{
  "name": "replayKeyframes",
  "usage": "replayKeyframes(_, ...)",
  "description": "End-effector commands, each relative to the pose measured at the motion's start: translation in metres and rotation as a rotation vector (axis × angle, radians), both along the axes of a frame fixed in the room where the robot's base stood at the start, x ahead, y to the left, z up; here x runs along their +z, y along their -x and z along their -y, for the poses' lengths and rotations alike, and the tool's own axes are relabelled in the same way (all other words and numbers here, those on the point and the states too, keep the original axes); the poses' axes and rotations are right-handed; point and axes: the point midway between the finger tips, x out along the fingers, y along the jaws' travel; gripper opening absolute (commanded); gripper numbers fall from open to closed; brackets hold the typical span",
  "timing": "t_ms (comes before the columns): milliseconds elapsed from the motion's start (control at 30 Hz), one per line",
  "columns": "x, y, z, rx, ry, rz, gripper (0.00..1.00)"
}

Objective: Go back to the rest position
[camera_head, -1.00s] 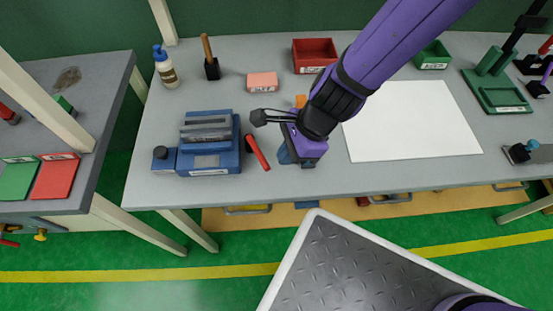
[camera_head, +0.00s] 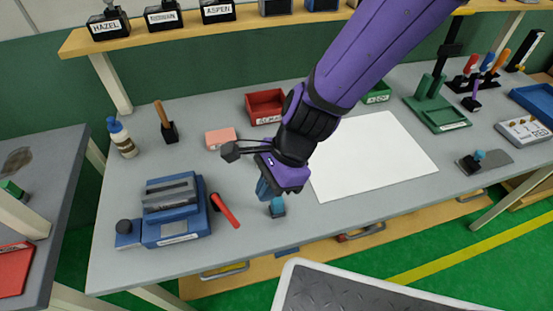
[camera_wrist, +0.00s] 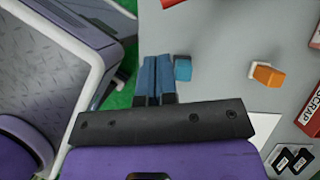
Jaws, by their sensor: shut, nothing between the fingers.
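My gripper (camera_head: 264,189) is over the front part of the grey workbench (camera_head: 335,222), left of the white sheet (camera_head: 372,160). Its blue fingers are together and empty in the wrist view (camera_wrist: 156,78). A small blue block-like thing (camera_head: 278,208) stands on the bench just right of and below the fingertips. It also shows in the wrist view (camera_wrist: 183,68), apart from the fingers. My arm hides part of the bench behind it.
A blue machine (camera_head: 170,229) and a red-handled tool (camera_head: 225,210) lie left of my gripper. A pink block (camera_head: 220,138) and red bin (camera_head: 265,104) stand behind. An orange piece (camera_wrist: 267,76) shows in the wrist view. A shelf (camera_head: 160,33) with labelled boxes runs along the back.

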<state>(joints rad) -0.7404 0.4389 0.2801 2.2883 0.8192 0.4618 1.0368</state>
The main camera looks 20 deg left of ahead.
Motion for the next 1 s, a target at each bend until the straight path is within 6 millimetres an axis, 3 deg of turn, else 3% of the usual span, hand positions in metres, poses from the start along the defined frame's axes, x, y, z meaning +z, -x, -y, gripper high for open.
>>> replayKeyframes(233, 0.003, -0.003, 0.002, 0.005, -0.006, 0.009, 0.0)
replayKeyframes(367, 0.023, -0.02, 0.016, 0.037, -0.032, 0.058, 0.0)
replayKeyframes(700, 0.113, -0.081, 0.106, 0.223, -0.097, 0.326, 0.0)
replayKeyframes(1000, 0.181, -0.099, 0.203, 0.385, -0.054, 0.556, 0.0)
